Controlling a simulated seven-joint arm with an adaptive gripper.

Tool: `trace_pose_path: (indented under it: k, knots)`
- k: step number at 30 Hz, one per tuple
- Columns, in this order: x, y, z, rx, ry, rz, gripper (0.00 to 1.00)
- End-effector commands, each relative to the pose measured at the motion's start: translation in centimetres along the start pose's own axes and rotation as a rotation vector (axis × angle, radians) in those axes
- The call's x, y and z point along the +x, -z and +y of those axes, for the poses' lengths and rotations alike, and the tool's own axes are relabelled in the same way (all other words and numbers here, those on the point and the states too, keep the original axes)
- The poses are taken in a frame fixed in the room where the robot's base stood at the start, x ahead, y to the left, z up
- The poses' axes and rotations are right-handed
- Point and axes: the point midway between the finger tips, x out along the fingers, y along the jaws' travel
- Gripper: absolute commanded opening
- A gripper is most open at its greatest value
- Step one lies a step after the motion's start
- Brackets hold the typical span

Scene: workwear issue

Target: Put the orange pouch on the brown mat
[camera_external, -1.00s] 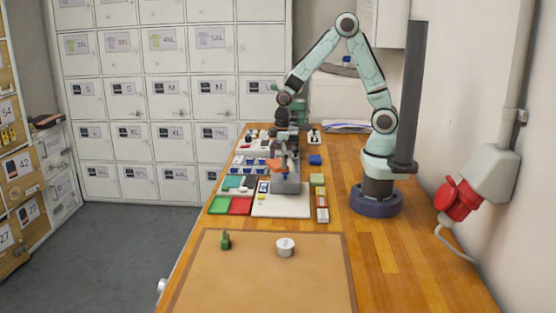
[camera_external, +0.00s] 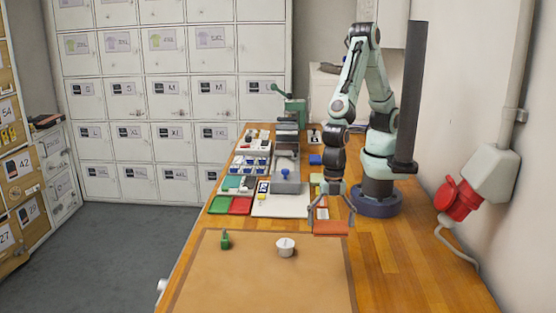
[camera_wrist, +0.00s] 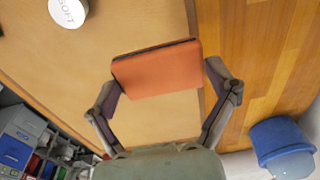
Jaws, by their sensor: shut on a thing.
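The orange pouch (camera_external: 331,228) is flat, with a dark edge along one side in the wrist view (camera_wrist: 160,72). My gripper (camera_external: 332,222) is shut on it, with a finger at either end. In the external view the pouch appears at the far right corner of the brown mat (camera_external: 230,285). In the wrist view it appears over the mat (camera_wrist: 60,65), with its right end by the mat's border. The pouch seems to be held above the surface; the exact height cannot be told.
A white round tub (camera_external: 285,248) and a small green item (camera_external: 225,241) stand on the far part of the mat. Beyond the mat are a white board (camera_external: 275,210), red tray (camera_external: 241,205) and green tray (camera_external: 220,204). The near part of the mat is clear.

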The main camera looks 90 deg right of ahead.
Motion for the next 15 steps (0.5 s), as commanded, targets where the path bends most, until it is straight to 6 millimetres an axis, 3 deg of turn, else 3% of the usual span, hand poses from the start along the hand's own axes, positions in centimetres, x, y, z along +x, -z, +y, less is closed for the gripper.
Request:
trace_pose_path:
  k: [4, 9, 15]
  knots:
    - [2.5, 3.6, 2.0, -0.001, 0.002, 0.0, 0.5]
    - [6.2, 5.5, 3.4, 0.001, 0.002, -0.002, 0.5]
    - [8.1, 6.6, 4.1, 0.001, 0.0, 0.0, 0.5]
